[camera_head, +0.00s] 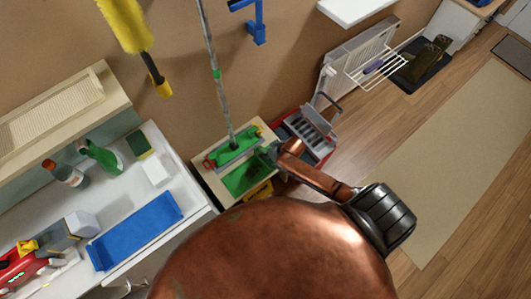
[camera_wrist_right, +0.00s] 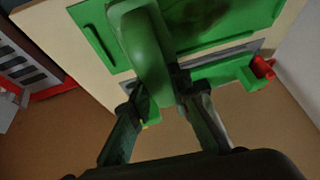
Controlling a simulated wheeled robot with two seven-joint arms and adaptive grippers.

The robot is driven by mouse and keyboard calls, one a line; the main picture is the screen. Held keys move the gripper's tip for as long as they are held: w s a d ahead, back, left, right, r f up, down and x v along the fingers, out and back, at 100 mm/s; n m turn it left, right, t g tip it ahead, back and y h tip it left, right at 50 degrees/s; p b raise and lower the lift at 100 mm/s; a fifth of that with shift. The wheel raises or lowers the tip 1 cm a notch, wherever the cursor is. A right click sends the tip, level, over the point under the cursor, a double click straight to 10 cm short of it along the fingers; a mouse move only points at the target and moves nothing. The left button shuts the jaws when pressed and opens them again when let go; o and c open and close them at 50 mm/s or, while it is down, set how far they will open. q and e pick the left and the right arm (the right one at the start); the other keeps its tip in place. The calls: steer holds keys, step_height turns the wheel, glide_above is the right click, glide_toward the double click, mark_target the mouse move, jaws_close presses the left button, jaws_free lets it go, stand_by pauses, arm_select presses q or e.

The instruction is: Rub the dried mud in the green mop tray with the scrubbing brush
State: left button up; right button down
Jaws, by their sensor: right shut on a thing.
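The green mop tray (camera_head: 243,181) sits in a cream-coloured stand beside the white counter. In the right wrist view the tray (camera_wrist_right: 98,38) fills the top, with a dark brown mud patch (camera_wrist_right: 200,12) on its floor. My right gripper (camera_head: 268,152) is at the tray's right side. In the right wrist view the gripper (camera_wrist_right: 165,92) is shut on the green scrubbing brush (camera_wrist_right: 147,48), which reaches over the tray. The brush hides part of the tray, and I cannot tell whether its bristles touch the mud. My left gripper is not in view.
A mop with a grey pole (camera_head: 212,75) stands at the tray's back. A red and grey caddy (camera_head: 308,133) is just right of the tray. The white counter at left holds a blue tray (camera_head: 135,230) and bottles. Open wooden floor lies at right.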

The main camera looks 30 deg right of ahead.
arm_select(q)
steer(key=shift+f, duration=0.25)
arm_select(e)
steer(key=shift+f, duration=0.5)
stand_by(0.3)
